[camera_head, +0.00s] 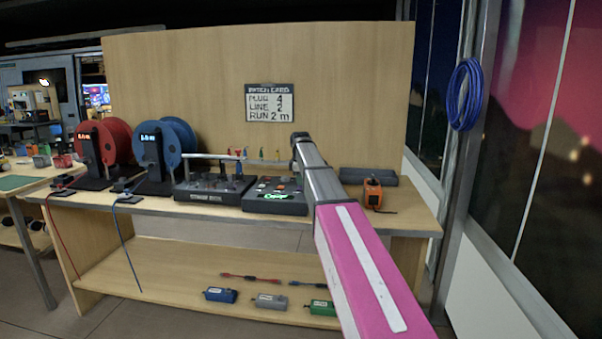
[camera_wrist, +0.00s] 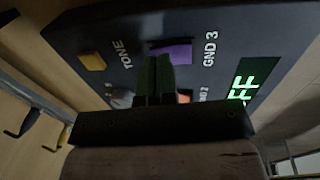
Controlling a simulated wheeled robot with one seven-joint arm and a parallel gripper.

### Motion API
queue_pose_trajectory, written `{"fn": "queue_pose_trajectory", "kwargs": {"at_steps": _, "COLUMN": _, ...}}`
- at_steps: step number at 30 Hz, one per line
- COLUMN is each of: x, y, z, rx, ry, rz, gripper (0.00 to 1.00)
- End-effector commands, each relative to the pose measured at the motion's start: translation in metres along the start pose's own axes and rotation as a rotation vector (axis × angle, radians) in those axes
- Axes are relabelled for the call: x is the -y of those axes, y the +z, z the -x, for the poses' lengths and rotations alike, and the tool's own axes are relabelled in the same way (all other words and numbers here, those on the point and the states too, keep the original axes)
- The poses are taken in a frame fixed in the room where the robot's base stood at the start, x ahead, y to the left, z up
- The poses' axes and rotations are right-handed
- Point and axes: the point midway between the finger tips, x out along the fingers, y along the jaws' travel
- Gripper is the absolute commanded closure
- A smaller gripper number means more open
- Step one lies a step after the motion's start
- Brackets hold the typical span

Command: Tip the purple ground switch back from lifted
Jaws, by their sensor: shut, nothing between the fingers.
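The purple switch (camera_wrist: 174,51) shows in the wrist view as a small block on a dark control panel (camera_wrist: 125,28), beside the printed label GND 3. I cannot tell from this angle how far it is tilted. My gripper (camera_wrist: 157,58) is shut and empty; its dark green fingertips overlap the near left part of the purple switch in the picture. Whether they touch it is unclear. The same control box (camera_head: 276,205) stands on the bench in the head view, where the purple switch is too small to make out.
A yellow switch (camera_wrist: 92,61) marked TONE, an orange switch (camera_wrist: 184,94) partly behind my fingers, and a green display (camera_wrist: 244,84) reading FF share the panel. A dark jack box (camera_head: 205,198) stands left of it, an orange device (camera_head: 373,193) right. A wooden board (camera_head: 180,75) rises behind.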

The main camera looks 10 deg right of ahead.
Motion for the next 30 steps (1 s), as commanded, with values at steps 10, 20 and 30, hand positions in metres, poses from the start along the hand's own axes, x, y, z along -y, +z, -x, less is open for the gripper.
{"fn": "queue_pose_trajectory", "kwargs": {"at_steps": 10, "x": -0.0002, "y": 0.0, "z": -0.0082, "rx": 0.0, "ry": 0.001, "rz": 0.0, "gripper": 1.0}}
{"fn": "queue_pose_trajectory", "kwargs": {"at_steps": 20, "x": -0.0013, "y": 0.0, "z": -0.0129, "rx": 0.0, "ry": 0.001, "rz": 0.0, "gripper": 1.0}}
{"fn": "queue_pose_trajectory", "kwargs": {"at_steps": 30, "x": 0.0043, "y": 0.0002, "z": -0.0124, "rx": 0.0, "ry": -0.001, "rz": 0.0, "gripper": 1.0}}
